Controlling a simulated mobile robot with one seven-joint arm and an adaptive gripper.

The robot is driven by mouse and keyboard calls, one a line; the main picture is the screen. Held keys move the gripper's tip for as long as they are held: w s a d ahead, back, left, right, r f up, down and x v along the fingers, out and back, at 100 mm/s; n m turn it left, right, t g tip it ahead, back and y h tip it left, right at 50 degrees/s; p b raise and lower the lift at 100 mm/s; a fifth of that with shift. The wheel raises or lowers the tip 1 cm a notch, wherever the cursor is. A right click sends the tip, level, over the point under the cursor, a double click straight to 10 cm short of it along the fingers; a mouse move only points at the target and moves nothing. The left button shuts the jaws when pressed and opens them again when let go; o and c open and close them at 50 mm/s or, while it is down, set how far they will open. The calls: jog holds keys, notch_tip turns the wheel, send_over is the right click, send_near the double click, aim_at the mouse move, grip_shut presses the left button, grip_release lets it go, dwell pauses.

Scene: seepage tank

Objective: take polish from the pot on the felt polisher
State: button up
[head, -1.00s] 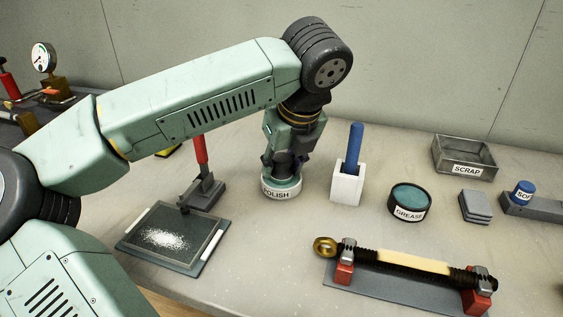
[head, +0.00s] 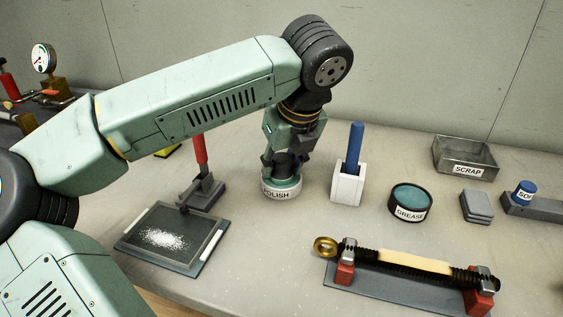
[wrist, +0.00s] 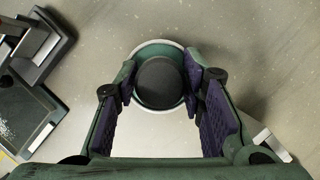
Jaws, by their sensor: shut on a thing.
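The white polish pot (head: 281,193), labelled POLISH, stands on the bench in the middle of the head view. Its pale rim also shows in the wrist view (wrist: 158,45). My gripper (head: 286,168) points down over the pot and is shut on the felt polisher (wrist: 160,83), a dark, round-topped piece between the purple finger pads. The polisher's lower end is over or in the pot's mouth. Its felt face is hidden, so I cannot tell whether it touches the polish.
A white holder (head: 347,187) with a blue handle stands right of the pot, then a grease tin (head: 410,203). A red-handled tool (head: 203,185) and a tray with white powder (head: 145,238) are left. A clamped threaded rod (head: 385,258) lies in front.

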aim_at(281, 157)
dwell(0.5)
jog(key=shift+r+p, duration=1.7)
jog(key=shift+r, duration=1.8)
jog(key=shift+f, duration=0.1)
